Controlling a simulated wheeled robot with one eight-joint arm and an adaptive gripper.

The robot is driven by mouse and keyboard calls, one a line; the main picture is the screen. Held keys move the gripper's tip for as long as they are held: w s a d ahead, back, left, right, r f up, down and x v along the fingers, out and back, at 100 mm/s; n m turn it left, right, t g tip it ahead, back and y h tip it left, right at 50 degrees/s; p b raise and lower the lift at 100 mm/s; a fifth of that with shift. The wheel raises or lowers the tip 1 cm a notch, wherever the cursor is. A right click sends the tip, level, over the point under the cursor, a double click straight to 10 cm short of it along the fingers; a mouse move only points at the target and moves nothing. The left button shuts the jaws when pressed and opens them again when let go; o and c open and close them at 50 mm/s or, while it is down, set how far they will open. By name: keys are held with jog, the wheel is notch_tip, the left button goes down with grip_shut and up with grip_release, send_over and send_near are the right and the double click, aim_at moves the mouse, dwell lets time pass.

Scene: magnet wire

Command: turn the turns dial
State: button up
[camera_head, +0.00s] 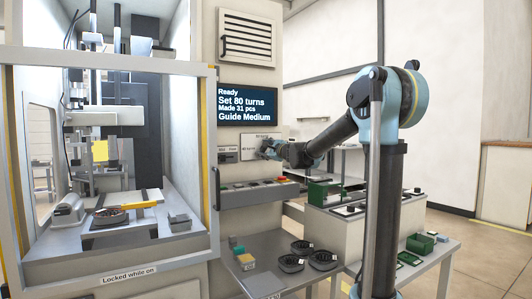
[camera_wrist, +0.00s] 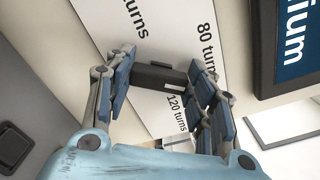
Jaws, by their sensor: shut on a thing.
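The turns dial (camera_wrist: 160,77) is a dark bar-shaped knob on a white plate (camera_wrist: 130,25) printed with "80 turns", "120 turns" and another turns label cut off at the edge. In the wrist view my gripper (camera_wrist: 163,80) has its two fingers on either side of the knob, shut on it. The knob's lighter end lies between the "80 turns" and "120 turns" labels. In the head view my gripper (camera_head: 267,148) is at the plate (camera_head: 250,152) and hides most of the dial. The screen (camera_head: 246,105) reads "Ready", "Set 80 turns", "Made 31 pcs", "Guide Medium".
Below the dial is a ledge (camera_head: 250,194) with buttons and a red knob. A table with several dark round parts (camera_head: 291,263) stands under it. The winding machine's bay (camera_head: 125,215) is at left, labelled "Locked while on". A green box (camera_head: 322,193) sits right of the panel.

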jog(key=n, duration=0.6)
jog(key=shift+f+n, duration=0.2)
jog(key=shift+n, duration=0.1)
jog(key=shift+s, duration=0.1)
dwell(0.3)
jog(key=o, duration=1.1)
jog(key=shift+f, duration=0.1)
jog(key=shift+c, duration=0.2)
jog(key=v, duration=1.1)
jog(key=shift+s+d, duration=0.2)
jog(key=shift+d, duration=0.05)
